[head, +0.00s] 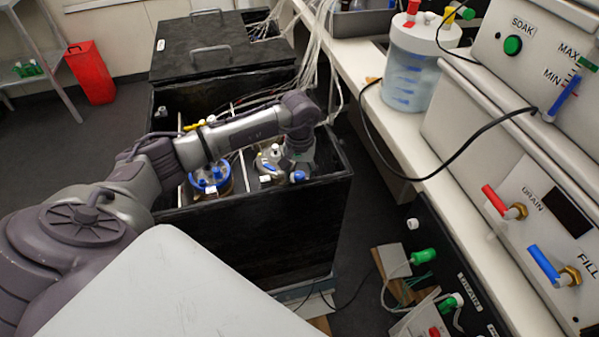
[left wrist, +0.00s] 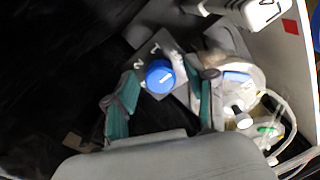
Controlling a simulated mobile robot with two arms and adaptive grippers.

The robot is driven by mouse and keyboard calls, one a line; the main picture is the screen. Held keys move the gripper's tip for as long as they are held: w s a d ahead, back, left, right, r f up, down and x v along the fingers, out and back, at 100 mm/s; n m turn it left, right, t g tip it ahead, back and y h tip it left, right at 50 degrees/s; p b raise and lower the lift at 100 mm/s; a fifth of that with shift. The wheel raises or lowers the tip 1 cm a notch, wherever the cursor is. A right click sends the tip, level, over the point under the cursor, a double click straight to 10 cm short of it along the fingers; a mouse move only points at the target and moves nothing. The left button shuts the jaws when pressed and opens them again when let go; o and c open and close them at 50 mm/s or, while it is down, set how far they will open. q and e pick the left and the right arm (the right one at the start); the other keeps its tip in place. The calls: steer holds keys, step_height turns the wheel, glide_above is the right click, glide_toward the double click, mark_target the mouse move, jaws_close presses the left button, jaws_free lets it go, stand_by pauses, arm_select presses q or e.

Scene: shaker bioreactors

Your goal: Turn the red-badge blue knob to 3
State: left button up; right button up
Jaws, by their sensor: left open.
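The blue knob (left wrist: 160,77) sits on a grey plate (left wrist: 152,52) with small white digits beside it, in the left wrist view. A red diamond badge (left wrist: 290,27) is on a pale panel at the upper right. My left gripper is open (left wrist: 165,104), its teal-padded fingers on either side of the knob, with gaps visible; whether they touch it I cannot tell. In the head view my left gripper (head: 298,166) reaches down into the black box, and a small blue part (head: 299,176) shows beside it, perhaps the same knob. My right gripper is not seen.
The open black box (head: 270,225) has thin dividers and holds a blue-topped vessel (head: 211,178) left of my gripper. White tubes and a bottle (left wrist: 240,88) lie close right of the fingers. A bench (head: 400,125) stands on the right.

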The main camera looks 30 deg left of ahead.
arm_select(q)
steer(key=shift+c, duration=0.6)
steer(key=c, duration=0.6)
jaws_close()
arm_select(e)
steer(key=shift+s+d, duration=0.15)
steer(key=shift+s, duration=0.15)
